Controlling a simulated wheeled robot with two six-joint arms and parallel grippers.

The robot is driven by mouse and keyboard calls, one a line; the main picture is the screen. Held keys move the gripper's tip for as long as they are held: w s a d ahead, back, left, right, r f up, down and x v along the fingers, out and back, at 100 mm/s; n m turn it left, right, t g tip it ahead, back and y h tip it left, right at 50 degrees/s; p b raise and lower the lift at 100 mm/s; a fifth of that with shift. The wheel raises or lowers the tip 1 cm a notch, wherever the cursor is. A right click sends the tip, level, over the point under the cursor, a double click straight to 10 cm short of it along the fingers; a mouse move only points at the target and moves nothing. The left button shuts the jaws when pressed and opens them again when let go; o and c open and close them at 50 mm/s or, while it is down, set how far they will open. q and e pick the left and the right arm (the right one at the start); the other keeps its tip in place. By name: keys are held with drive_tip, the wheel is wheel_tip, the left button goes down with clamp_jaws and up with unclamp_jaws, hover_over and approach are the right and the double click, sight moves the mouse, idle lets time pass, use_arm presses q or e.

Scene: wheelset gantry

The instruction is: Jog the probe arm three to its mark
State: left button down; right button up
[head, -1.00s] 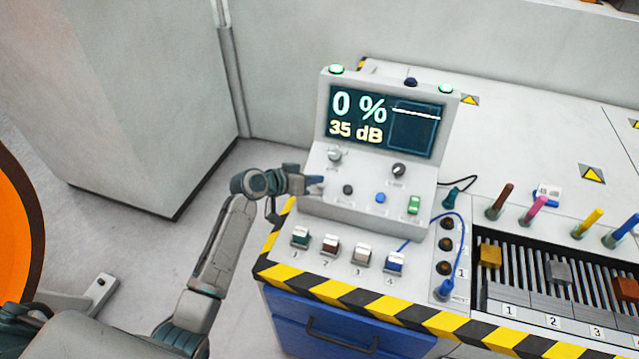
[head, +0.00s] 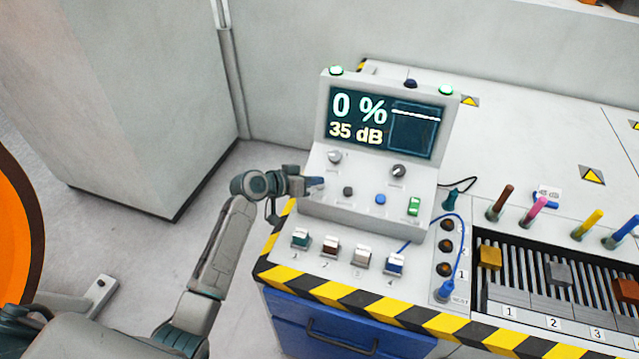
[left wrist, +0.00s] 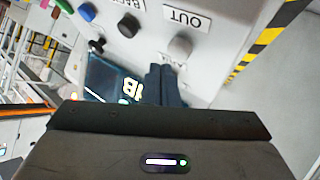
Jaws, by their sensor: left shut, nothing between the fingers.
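The console (head: 320,205) has a tilted screen (head: 386,122) reading "0 %" and "35 dB". My left gripper (head: 318,184) is shut and empty at the panel's left edge. In the left wrist view its fingers (left wrist: 166,84) lie near a grey knob (left wrist: 180,46) beside the label "OUT". Contact is unclear. My right gripper is out of view.
At right, a slotted rack (head: 520,272) holds yellow, grey and orange blocks above numbers 1 to 3. Several coloured handles stand behind it, including a pink one (head: 535,210). A blue cable (head: 462,245) loops beside the console. A tall grey cabinet (head: 130,95) stands left.

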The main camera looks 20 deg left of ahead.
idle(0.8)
use_arm(q)
drive_tip(key=shift+w+f+b, duration=0.2)
drive_tip(key=shift+f+b, duration=0.15)
drive_tip(key=shift+f, duration=0.05)
drive_tip(key=shift+w+f+b, duration=0.15)
drive_tip(key=shift+f+b, duration=0.35)
drive_tip(key=shift+b, duration=0.05)
idle(0.6)
drive_tip(key=shift+r, duration=0.1)
idle(3.7)
drive_tip(key=shift+s+r+p, duration=0.4)
drive_tip(key=shift+r+p, duration=0.4)
drive_tip(key=shift+p, duration=0.1)
drive_tip(key=shift+r, duration=0.1)
drive_tip(key=r+p, duration=0.1)
drive_tip(key=s+r+p, duration=0.1)
drive_tip(key=r+p, duration=0.1)
drive_tip(key=s+r+p, duration=0.1)
drive_tip(key=shift+r, duration=0.2)
